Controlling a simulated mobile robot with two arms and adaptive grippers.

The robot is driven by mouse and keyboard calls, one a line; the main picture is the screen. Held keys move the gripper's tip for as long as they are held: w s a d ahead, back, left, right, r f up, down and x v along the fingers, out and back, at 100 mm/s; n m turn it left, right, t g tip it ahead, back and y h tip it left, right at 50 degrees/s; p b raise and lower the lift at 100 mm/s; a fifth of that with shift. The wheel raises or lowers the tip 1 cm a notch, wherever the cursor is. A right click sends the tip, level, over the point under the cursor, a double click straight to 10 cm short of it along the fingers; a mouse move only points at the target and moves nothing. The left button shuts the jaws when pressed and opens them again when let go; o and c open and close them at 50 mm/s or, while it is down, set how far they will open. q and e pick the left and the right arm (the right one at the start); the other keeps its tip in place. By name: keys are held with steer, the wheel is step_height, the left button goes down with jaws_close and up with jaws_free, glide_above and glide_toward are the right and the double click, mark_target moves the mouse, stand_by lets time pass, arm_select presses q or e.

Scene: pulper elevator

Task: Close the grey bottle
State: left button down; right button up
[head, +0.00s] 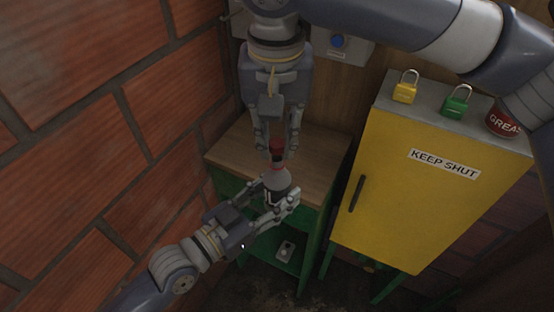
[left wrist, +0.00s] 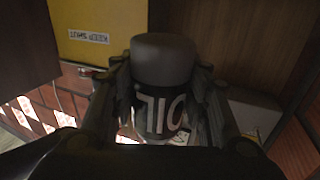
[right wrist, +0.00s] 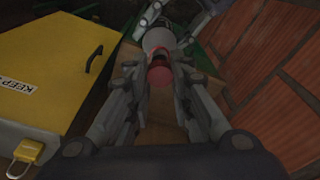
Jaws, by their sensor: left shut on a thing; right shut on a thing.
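The grey bottle (head: 277,180) is held roughly upright above the wooden table top. My left gripper (head: 279,197) is shut around its body. In the left wrist view the grey bottle (left wrist: 163,60) shows upside down between the fingers, with a black band lettered OIL. My right gripper (head: 277,142) points down from above and is shut on a red cap (head: 277,146). In the right wrist view the red cap (right wrist: 160,77) is between the fingertips, in line with the bottle's neck (right wrist: 160,53). I cannot tell whether cap and neck touch.
A green cabinet with a wooden top (head: 237,150) stands below. To the right is a yellow KEEP SHUT cabinet (head: 420,185) with a yellow padlock (head: 405,93), a green padlock (head: 456,105) and a red grease tin (head: 502,121) on top. A brick wall (head: 110,110) is close on the left.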

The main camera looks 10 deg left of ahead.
mark_target(274, 142)
steer(key=shift+f, duration=0.1)
steer(key=shift+f, duration=0.85)
steer(key=shift+f, duration=0.55)
stand_by(0.3)
steer(key=m, duration=0.4)
steer(key=shift+a+h, duration=0.1)
steer(key=shift+h, duration=0.2)
steer(key=m, duration=0.7)
steer(key=shift+a+m+g+h, duration=0.1)
steer(key=shift+m+g+h, duration=0.2)
steer(key=shift+m+g, duration=0.1)
steer(key=m, duration=0.4)
steer(key=shift+w, duration=0.15)
